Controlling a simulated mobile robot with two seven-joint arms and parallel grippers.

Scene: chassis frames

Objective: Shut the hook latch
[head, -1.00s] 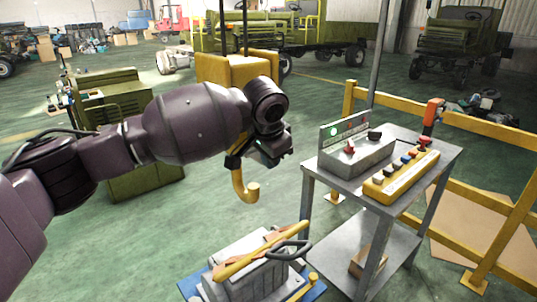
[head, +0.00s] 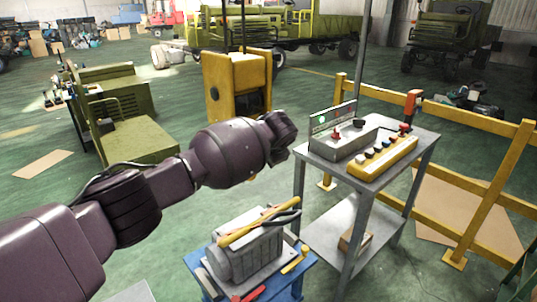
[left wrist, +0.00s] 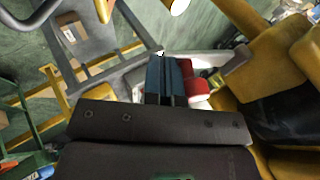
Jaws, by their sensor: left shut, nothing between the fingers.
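A yellow hoist block (head: 228,85) hangs from dark lines in the head view. My left arm covers nearly all of the hook below it; only a small yellow bit shows under the arm. In the left wrist view, large yellow parts (left wrist: 275,62) fill the right side, and a bright yellow rounded end (left wrist: 178,6) shows at the top. My left gripper (left wrist: 167,64) is shut and empty, left of the yellow parts. A red piece (left wrist: 196,95) shows close beside its fingers; I cannot tell whether it is the latch or whether they touch. My right gripper is out of view.
A grey control table (head: 392,178) with a yellow button box (head: 383,157) stands right of my arm. A blue cart (head: 290,283) with a grey machine part (head: 245,250) stands below. Yellow railings (head: 480,194) run along the right.

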